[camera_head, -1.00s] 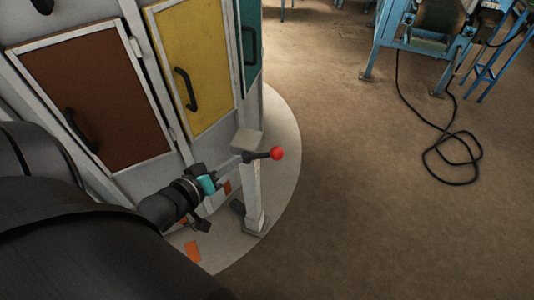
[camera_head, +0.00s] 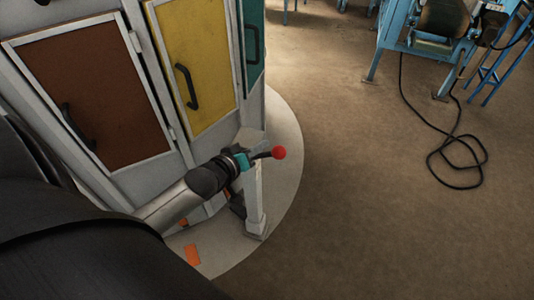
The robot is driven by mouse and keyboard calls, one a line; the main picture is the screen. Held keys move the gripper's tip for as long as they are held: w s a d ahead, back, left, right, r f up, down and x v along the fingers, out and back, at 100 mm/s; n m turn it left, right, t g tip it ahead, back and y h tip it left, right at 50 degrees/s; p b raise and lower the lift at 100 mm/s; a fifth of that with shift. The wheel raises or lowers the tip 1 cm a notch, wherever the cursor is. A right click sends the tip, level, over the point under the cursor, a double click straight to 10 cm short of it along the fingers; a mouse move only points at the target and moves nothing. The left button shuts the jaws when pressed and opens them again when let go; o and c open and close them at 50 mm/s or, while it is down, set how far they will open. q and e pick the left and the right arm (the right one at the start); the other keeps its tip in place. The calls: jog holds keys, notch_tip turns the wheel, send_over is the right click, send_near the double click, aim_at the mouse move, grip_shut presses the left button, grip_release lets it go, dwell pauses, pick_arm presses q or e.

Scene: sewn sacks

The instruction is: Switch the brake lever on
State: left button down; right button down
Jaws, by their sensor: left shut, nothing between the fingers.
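The brake lever (camera_head: 279,152) ends in a red ball on a dark grip and points right, roughly level, at the top of a pale grey post (camera_head: 255,205). My left gripper (camera_head: 250,159), dark with a teal band, comes in from the lower left. It is shut and empty, with its tip at the lever's left end, close to the dark grip. I cannot tell whether it touches. The gripper hides the lever's base and pivot. My right gripper is not in view.
A grey cabinet with a brown door (camera_head: 95,100), a yellow door (camera_head: 195,65) and a teal door (camera_head: 252,45) stands left, on a round pale base. A blue-framed machine (camera_head: 418,50) with a black cable (camera_head: 450,150) is at upper right. The brown floor between is clear.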

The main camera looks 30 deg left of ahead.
aim_at(263, 155)
pick_arm(q)
jog(key=shift+w+d+f+b, duration=0.2)
jog(key=shift+w+d+f, duration=0.15)
jog(key=shift+f, duration=0.25)
jog(key=shift+w+d+f+b, duration=0.15)
jog(key=shift+w+d+f, duration=0.1)
jog(key=shift+d+f, duration=0.25)
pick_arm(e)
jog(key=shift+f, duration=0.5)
